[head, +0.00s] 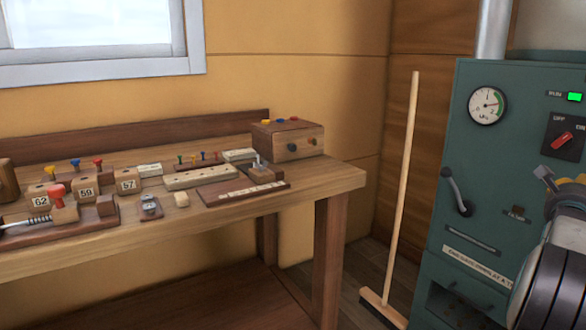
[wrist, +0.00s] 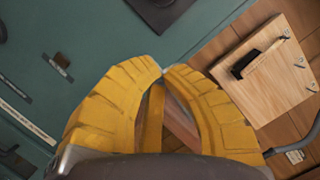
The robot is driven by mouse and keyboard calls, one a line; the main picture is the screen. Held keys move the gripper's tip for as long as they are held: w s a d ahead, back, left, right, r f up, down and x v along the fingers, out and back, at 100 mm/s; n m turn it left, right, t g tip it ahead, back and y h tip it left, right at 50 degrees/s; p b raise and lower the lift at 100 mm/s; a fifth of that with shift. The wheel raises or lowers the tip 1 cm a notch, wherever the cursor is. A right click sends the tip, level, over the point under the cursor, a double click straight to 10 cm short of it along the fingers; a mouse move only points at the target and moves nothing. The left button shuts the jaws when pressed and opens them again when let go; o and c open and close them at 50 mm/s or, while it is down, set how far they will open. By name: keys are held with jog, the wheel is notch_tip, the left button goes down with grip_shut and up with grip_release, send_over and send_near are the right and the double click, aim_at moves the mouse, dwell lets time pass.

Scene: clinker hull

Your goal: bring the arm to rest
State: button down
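My gripper (wrist: 163,71) shows in the wrist view, with two ribbed yellow fingers. Its fingertips meet, and I see nothing held at the tips. Brown wood shows through the gap between the fingers. Behind the left finger is the teal face of a cabinet; planks lie behind the right one. In the head view, a dark rounded part of my arm stands at the lower right edge, in front of the teal cabinet (head: 440,215). The fingers cannot be made out there.
A wooden workbench (head: 345,180) with numbered blocks, pegs and small parts stands at left. A broom (head: 402,190) leans between bench and cabinet. The cabinet bears a gauge (head: 487,105), a rotary switch (head: 564,136) and a crank lever (head: 456,190). A wooden panel with black handle (wrist: 268,83) lies at right.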

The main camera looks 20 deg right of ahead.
jog(key=w+a+r+n+y+p, duration=0.25)
jog(key=a+n+p, duration=0.3)
jog(key=a, duration=0.45)
jog(key=w+a+r+n+t+y+p, duration=0.15)
jog(key=w+a+n+y+p, duration=0.35)
jog(key=a, duration=0.5)
jog(key=w+a+r+n+g+y+p, duration=0.1)
jog(key=w+a+r+n+y+p, duration=0.15)
jog(key=a+n+p, duration=0.55)
jog(key=s+a+r+n+g+y+p, duration=0.1)
jog(key=s+a+n+g+y+p, duration=0.2)
jog(key=s+a+n+p, duration=0.4)
jog(key=s+a+r+n+g+y+p, duration=0.1)
jog(key=s+a+n+g+y+p, duration=0.2)
jog(key=s+a+n+p, duration=0.5)
jog(key=s+a+n, duration=0.1)
jog(key=s+a, duration=0.2)
jog(key=a, duration=0.3)
jog(key=s+a+n+y, duration=0.1)
jog(key=s+a, duration=0.3)
jog(key=a, duration=0.2)
jog(key=shift+a+r, duration=0.15)
jog(key=shift+a, duration=0.25)
